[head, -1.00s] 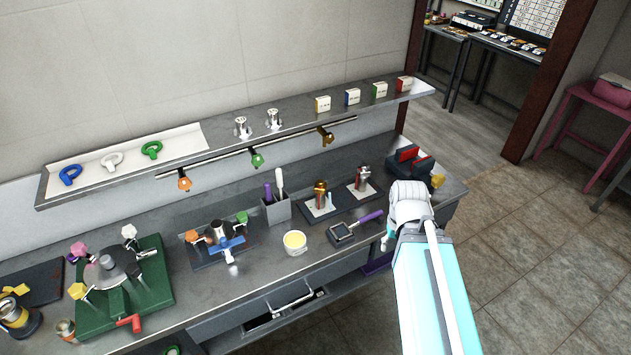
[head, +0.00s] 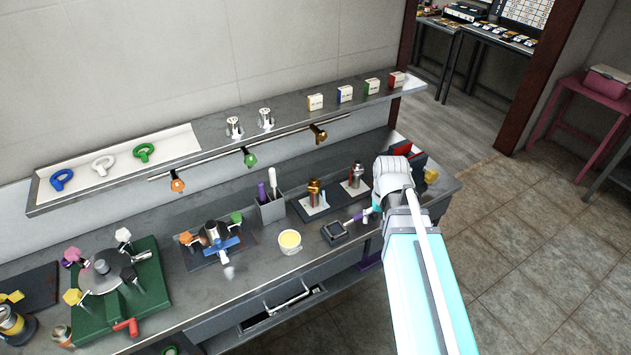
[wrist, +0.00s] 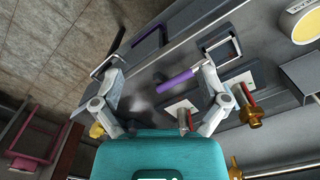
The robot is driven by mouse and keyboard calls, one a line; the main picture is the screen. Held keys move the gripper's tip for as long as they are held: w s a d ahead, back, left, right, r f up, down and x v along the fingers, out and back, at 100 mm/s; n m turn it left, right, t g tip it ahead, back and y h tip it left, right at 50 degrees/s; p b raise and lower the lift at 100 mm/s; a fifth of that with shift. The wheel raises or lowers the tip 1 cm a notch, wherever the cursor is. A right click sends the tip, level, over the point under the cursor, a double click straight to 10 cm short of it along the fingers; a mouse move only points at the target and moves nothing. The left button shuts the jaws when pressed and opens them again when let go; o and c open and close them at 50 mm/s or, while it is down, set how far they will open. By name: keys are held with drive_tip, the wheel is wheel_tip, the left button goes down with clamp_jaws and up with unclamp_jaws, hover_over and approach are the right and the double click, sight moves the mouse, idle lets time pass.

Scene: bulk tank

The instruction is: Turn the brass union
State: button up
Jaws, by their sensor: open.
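The brass union appears to be the brass-coloured fitting (head: 314,190) standing upright on a white card on a dark mat near the middle of the bench. In the wrist view it is at the right (wrist: 254,116), outside my fingers. A silvery fitting (head: 356,176) stands on a second card to its right; it shows in the wrist view (wrist: 184,120) close to my right finger. My gripper (wrist: 160,72) is open and empty, above the bench front, to the right of the brass fitting in the head view. My arm hides its fingertips there.
A square tool (head: 335,232) with a purple handle (wrist: 175,83) lies below my fingers. A cup of yellow stuff (head: 290,243) and a holder (head: 271,210) stand to the left. A red-jawed vise is partly behind my arm. A shelf (head: 215,148) with a rail runs behind.

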drive_tip(key=w+a+r+p, duration=0.35)
drive_tip(key=w+a, duration=0.45)
drive_tip(key=w, duration=0.3)
wheel_tip(320, 180, up, 4)
drive_tip(key=m+p, duration=0.1)
drive_tip(key=p, duration=0.2)
hover_over(315, 179)
drive_tip(key=shift+s+a+f, duration=0.1)
drive_tip(key=shift+a+f, duration=0.05)
drive_tip(key=shift+f, duration=0.05)
drive_tip(key=shift+f+b, duration=0.25)
drive_tip(key=shift+b, duration=0.05)
wheel_tip(315, 179, down, 13)
drive_tip(key=b, duration=1.3)
drive_tip(key=shift+f, duration=0.15)
drive_tip(key=c, duration=1.2)
drive_tip(key=shift+o, duration=0.2)
